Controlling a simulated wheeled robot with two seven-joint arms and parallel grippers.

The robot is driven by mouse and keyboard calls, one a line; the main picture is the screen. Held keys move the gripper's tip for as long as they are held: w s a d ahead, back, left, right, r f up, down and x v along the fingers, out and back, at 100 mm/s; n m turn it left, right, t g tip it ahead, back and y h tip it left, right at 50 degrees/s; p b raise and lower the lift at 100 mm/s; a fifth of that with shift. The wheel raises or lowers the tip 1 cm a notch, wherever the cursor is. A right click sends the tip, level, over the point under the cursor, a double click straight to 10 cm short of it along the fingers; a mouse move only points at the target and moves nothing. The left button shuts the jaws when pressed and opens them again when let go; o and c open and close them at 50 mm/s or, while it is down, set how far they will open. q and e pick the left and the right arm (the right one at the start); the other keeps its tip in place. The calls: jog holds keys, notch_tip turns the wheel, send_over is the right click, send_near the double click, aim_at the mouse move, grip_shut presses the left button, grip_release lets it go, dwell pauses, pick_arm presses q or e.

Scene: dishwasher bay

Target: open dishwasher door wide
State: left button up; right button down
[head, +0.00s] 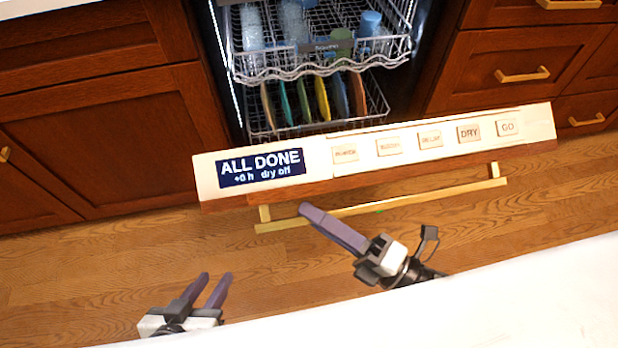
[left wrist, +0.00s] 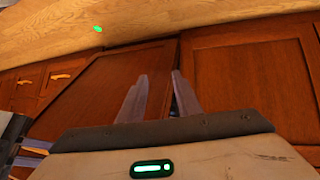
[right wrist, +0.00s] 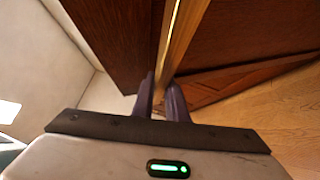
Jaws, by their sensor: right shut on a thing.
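The dishwasher door (head: 325,175) is partly open and tilted outward. Its top edge carries a display reading "ALL DONE" and a row of buttons. Its long brass handle (head: 440,197) runs along the front. My right gripper (head: 306,208) is at the left part of this handle. In the right wrist view its fingers (right wrist: 160,97) are shut on the handle (right wrist: 181,40), one on each side; the exact contact is partly hidden. My left gripper (head: 216,275) is open and empty, low at the left and apart from the door. Its parted fingers (left wrist: 158,88) show in the left wrist view.
Behind the door, the upper rack (head: 270,72) holds cups and the lower rack (head: 377,104) holds several coloured plates. Wooden cabinets (head: 100,130) stand at the left and drawers (head: 545,55) at the right. The wooden floor (head: 90,270) in front looks clear.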

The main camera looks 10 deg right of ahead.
jog(key=s+f+b, duration=0.2)
jog(key=s+f, duration=0.2)
jog(key=shift+s+f, duration=0.2)
jog(key=shift+f, duration=0.05)
jog(key=c, duration=1.8)
grip_release()
jog(key=shift+w+r, duration=0.1)
jog(key=shift+o, duration=0.2)
jog(key=shift+r, duration=0.1)
